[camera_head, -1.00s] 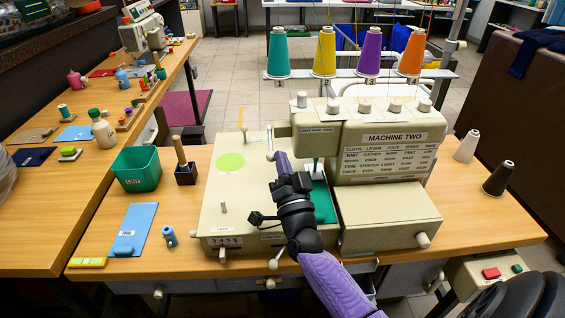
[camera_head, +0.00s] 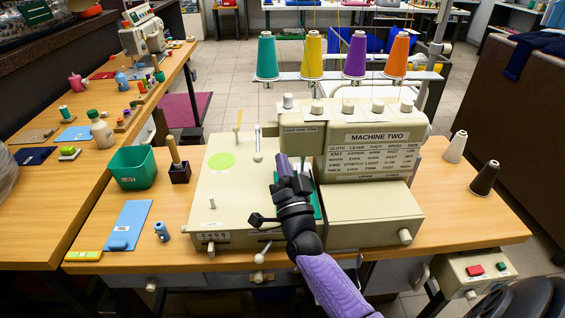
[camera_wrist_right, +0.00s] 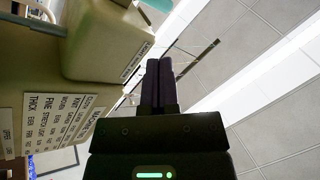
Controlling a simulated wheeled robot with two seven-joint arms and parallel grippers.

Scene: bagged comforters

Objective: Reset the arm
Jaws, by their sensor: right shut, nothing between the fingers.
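My right arm, with a purple sleeve, comes up from the bottom in the head view. Its black gripper (camera_head: 284,163) points up and away over the cream sewing machine (camera_head: 372,160) labelled MACHINE TWO. The fingers are together and hold nothing. They overlap the green plate (camera_head: 317,203) and a gap beside the machine's head; I cannot tell whether they touch anything. In the right wrist view the two dark fingers (camera_wrist_right: 159,75) lie side by side with nothing between them, near the machine's cream housing (camera_wrist_right: 105,40). My left gripper is not in view.
A lever (camera_head: 258,145) rises left of the gripper. A green bin (camera_head: 134,168) and a blue pad (camera_head: 129,222) lie left. White (camera_head: 456,146) and black (camera_head: 485,178) cones stand right.

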